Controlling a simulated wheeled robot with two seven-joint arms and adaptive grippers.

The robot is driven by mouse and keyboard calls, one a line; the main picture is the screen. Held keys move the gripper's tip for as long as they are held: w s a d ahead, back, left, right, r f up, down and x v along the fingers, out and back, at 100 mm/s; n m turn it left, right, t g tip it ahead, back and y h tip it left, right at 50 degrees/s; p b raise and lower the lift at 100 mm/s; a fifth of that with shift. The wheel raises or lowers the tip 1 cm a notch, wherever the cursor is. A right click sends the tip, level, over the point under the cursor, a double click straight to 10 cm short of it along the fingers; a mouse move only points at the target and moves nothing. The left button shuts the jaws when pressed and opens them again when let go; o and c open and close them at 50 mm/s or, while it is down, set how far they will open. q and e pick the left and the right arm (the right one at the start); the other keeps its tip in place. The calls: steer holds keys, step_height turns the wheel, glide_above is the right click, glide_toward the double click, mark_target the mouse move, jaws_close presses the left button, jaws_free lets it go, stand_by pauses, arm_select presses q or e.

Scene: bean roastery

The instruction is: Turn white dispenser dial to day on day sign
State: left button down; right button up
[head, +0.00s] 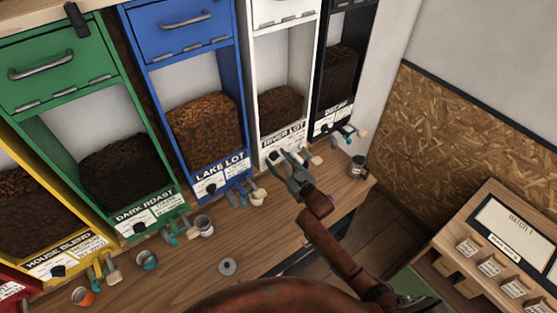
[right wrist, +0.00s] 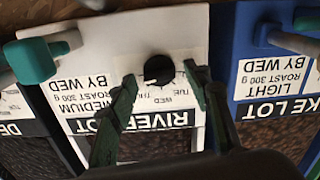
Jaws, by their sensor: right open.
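The white dispenser (head: 246,82), labelled RIVER LOT, stands between the blue and black ones. Its black round dial (right wrist: 159,69) shows upside down in the right wrist view, with day letters around it. The dial's white pointer points left and slightly down in that view, near THU; I cannot tell its exact mark. The label (right wrist: 88,82) reads MEDIUM ROAST 300 g, BY WED. My right gripper (right wrist: 159,74) is open, with one finger on each side of the dial; contact is unclear. In the head view, my right gripper (head: 287,166) covers the dial. My left gripper is not in view.
Blue (head: 239,66), green (head: 56,128) and black (head: 326,75) dispensers flank the white one. Levers and small cups (head: 204,225) line the wooden counter (head: 180,270). A teal-ended lever (right wrist: 30,61) sits close beside the dial. A BATCH 1 board (head: 508,226) stands at right.

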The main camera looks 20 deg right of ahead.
steer(key=v, duration=1.2)
stand_by(0.3)
